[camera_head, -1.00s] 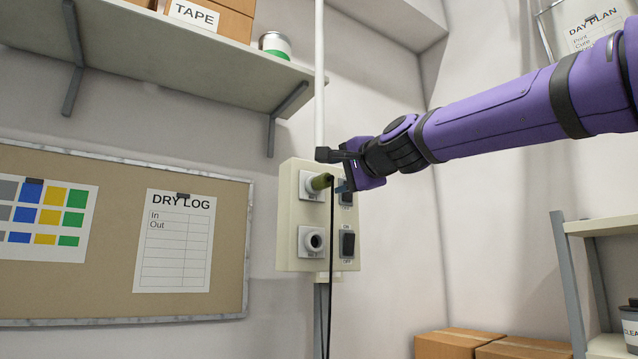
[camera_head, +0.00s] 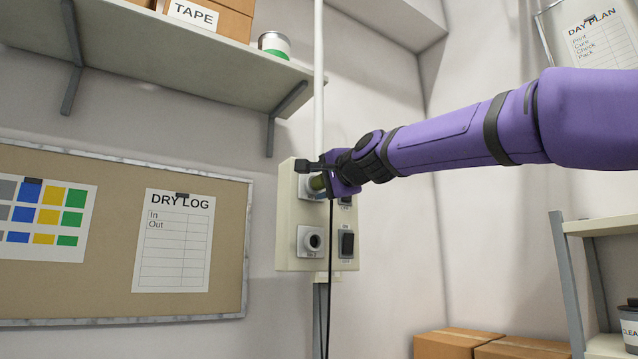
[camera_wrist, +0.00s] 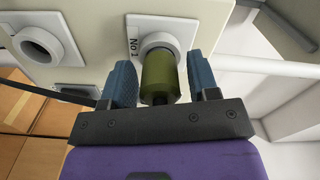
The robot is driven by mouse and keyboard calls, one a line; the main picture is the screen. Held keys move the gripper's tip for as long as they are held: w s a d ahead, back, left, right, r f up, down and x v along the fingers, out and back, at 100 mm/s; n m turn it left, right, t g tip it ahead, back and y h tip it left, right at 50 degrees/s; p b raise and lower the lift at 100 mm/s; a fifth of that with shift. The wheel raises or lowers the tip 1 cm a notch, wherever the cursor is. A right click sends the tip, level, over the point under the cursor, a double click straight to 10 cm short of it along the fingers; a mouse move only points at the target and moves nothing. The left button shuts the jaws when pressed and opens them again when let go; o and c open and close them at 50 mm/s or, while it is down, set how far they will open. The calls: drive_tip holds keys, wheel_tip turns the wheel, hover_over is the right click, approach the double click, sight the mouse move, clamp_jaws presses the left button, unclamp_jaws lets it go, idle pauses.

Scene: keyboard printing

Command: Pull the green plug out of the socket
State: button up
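The green plug (camera_wrist: 158,72) sits in the upper socket (camera_wrist: 177,32), labelled No 1, on the cream socket panel (camera_head: 290,255). In the head view the plug (camera_head: 317,184) is partly covered by my gripper, and its black cable hangs straight down. My gripper (camera_wrist: 162,80) has its two blue fingers on either side of the plug. In the wrist view a gap shows between the plug and each finger, so the gripper is open around it. The lower socket (camera_head: 312,241) is empty.
A switch (camera_head: 347,243) is beside the lower socket, and another, partly hidden by my gripper, is beside the upper one. A shelf (camera_head: 200,62) is above left. A pinboard (camera_head: 110,240) hangs left. Boxes (camera_head: 450,343) stand below right.

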clamp_jaws()
drive_tip(key=c, duration=0.6)
unclamp_jaws()
clamp_jaws()
drive_tip(key=shift+v, duration=1.5)
drive_tip(key=shift+s+d+r, duration=0.1)
drive_tip(key=shift+s+d+r, duration=0.55)
drive_tip(key=shift+s+r, duration=0.15)
drive_tip(key=shift+s, duration=0.1)
drive_tip(key=shift+s+d+r, duration=0.5)
drive_tip(key=shift+s+r, duration=0.2)
drive_tip(key=shift+s, duration=0.1)
